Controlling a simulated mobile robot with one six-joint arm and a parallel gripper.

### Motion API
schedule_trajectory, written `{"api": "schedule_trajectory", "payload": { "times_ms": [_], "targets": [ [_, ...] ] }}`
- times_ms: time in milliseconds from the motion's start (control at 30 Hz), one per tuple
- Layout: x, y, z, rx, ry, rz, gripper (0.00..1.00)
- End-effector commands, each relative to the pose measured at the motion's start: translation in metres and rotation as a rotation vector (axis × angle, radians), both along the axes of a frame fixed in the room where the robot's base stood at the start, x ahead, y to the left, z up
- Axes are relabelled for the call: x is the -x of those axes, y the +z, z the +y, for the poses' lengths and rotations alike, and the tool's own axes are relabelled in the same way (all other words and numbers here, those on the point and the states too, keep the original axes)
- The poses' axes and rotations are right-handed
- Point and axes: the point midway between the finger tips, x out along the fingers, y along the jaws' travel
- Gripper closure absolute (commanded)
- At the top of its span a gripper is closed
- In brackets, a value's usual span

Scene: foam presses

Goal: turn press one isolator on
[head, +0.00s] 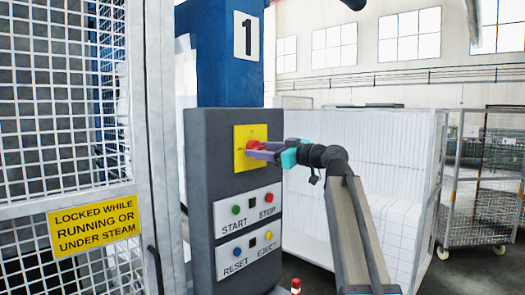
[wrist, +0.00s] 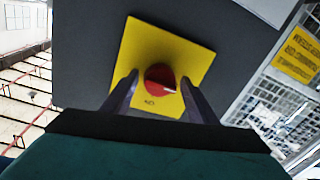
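The press one isolator is a red round knob (head: 252,145) on a square yellow plate (head: 240,160), high on the dark grey panel under the number 1. In the wrist view the knob (wrist: 158,75) sits mid-plate (wrist: 190,52), with a pale mark towards its right side. Small upside-down lettering that looks like ON shows below it there. My gripper (head: 262,151) is at the plate; in the wrist view its two purple fingers (wrist: 160,79) stand either side of the knob, with yellow showing between. I see no contact; the exact depth is unclear.
Below the isolator are the START/STOP plate (head: 248,211) and the RESET/EJECT plate (head: 250,249). A mesh guard (head: 65,100) with a yellow sign (head: 93,226) stands left. White foam blocks (head: 350,150) and a wire cage trolley (head: 485,190) are to the right.

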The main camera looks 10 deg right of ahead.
Motion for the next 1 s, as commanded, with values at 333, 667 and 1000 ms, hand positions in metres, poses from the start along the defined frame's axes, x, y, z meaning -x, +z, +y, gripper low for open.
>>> {"api": "schedule_trajectory", "payload": {
  "times_ms": [333, 667, 1000],
  "targets": [
    [0.0, 0.0004, -0.001, -0.002, -0.002, 0.0, 0.8],
    [0.0, -0.001, -0.0015, -0.061, -0.002, 0.042, 0.8],
    [0.0003, -0.0024, -0.0014, -0.239, -0.003, 0.168, 0.8]
  ]
}}
